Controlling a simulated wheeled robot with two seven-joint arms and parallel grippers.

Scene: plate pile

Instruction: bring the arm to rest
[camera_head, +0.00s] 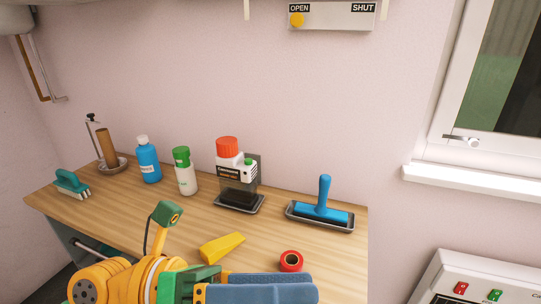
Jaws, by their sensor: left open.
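My left gripper (314,284) is at the bottom of the head view, low over the front of the wooden counter (265,222). Its wrist is orange and green, and its two blue fingers point right. Nothing shows between the fingers. The gripper is open. The lower part of the gripper is cut off by the picture edge. A red ring-shaped roll (291,261) is just beyond the fingers in the picture, and a yellow wedge (221,247) is just beyond the gripper body. My right gripper is not in view.
Along the back of the counter stand a teal brush (72,184), a blue bottle (148,164), a green-capped bottle (185,173), a red-capped container (228,165) and a blue-handled tool (323,204) on a tray. A white switch box (480,290) is at lower right.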

